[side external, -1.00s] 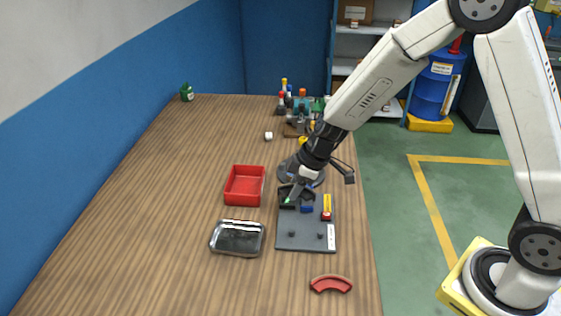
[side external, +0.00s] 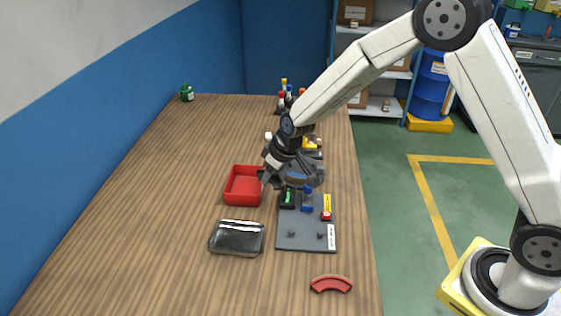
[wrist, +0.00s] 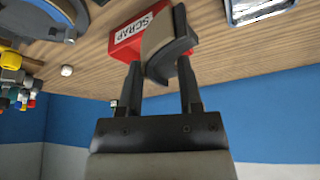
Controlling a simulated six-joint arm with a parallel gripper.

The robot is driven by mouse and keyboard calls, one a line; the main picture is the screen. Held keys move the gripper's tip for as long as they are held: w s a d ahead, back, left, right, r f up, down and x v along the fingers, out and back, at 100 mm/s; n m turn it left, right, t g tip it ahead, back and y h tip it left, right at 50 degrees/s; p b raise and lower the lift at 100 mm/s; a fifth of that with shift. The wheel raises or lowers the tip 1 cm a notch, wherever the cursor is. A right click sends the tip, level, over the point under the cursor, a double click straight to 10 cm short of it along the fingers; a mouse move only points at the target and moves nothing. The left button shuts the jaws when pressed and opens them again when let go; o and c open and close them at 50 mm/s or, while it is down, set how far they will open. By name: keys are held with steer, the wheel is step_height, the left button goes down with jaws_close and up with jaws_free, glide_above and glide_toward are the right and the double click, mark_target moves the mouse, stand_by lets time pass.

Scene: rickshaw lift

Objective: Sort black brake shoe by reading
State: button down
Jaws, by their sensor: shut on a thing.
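My gripper (wrist: 159,72) is shut on a curved brake shoe (wrist: 163,45), dark with a tan-grey face, held between the two fingers in the wrist view. In the side view my gripper (side external: 268,176) is at the right edge of the red bin (side external: 243,203); the shoe is small and partly hidden there. The bin shows the word SCRAP in the wrist view (wrist: 125,48). A black gauge with a small green display (side external: 288,199) sits on the grey board (side external: 305,243); its reading is too small to tell. A shiny metal tray (side external: 237,238) lies in front of the bin.
A blue item (side external: 307,201) and a yellow-and-red item (side external: 327,206) are on the board. A red curved shoe (side external: 331,284) lies near the front. Several coloured bottles and tools stand at the back. The table's left side is clear.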

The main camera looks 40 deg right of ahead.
steer(key=shift+w+m+h, duration=1)
steer(key=shift+w+m, duration=1.7)
steer(key=shift+w, duration=0.35)
steer(key=r+m+h, duration=0.2)
steer(key=m, duration=0.3)
glide_above(246, 189)
steer(key=shift+f+g, duration=0.15)
steer(key=shift+g, duration=0.15)
steer(key=shift+f, duration=0.2)
steer(key=shift+f, duration=3.05)
steer(key=shift+f, duration=0.4)
jaws_free()
steer(key=shift+r, duration=0.2)
